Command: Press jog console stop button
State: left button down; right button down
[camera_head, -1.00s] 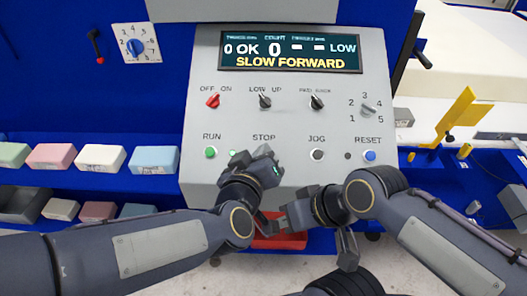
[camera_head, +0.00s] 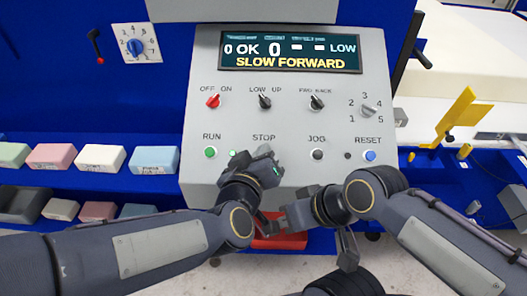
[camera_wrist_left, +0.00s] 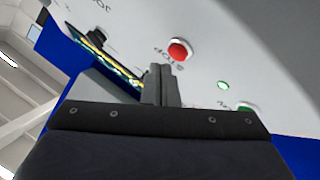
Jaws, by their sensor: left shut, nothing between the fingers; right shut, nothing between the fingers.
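The grey console (camera_head: 290,125) faces me, with a display (camera_head: 290,50) reading SLOW FORWARD. The STOP label (camera_head: 264,138) shows in the head view, but my left gripper (camera_head: 266,158) hides the button beneath it. In the left wrist view the red stop button (camera_wrist_left: 179,50) is visible, just beyond and right of the tips of my left gripper (camera_wrist_left: 160,72). The fingers are shut and empty; I cannot tell whether they touch the panel. My right gripper (camera_head: 272,222) is shut and empty, low in front of the console's lower edge.
The green RUN button (camera_head: 210,152) is left of STOP; the dark JOG button (camera_head: 317,154) and blue RESET button (camera_head: 369,155) are right. Switches sit above. A red object (camera_head: 282,241) lies below my right gripper. Foam blocks (camera_head: 100,158) line a shelf at left.

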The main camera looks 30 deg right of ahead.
dwell(0.3)
pick_arm(q)
jog(key=shift+w+d+f+b, duration=0.1)
jog(key=shift+w+f+b, duration=0.15)
jog(key=shift+f+b, duration=0.15)
jog(key=shift+w+d+f+b, duration=0.1)
jog(key=shift+w+f+b, duration=0.05)
jog(key=shift+f+b, duration=0.2)
dwell(0.6)
dwell(0.4)
jog(key=shift+s+a+r+p, duration=0.2)
jog(key=shift+s+r+p, duration=0.2)
jog(key=shift+r+p, duration=0.3)
jog(key=shift+s+a+r+p, duration=0.15)
jog(key=shift+s+r+p, duration=0.1)
jog(key=shift+r+p, duration=0.3)
jog(key=shift+s+a+r+p, duration=0.1)
jog(key=shift+s+r+p, duration=0.1)
jog(key=shift+r+p, duration=0.35)
jog(key=shift+s+a+r+p, duration=0.25)
jog(key=shift+s+r+p, duration=0.15)
jog(key=shift+r, duration=0.15)
jog(key=shift+s+a+r+p, duration=0.25)
jog(key=shift+r+p, duration=0.15)
jog(key=shift+r, duration=0.15)
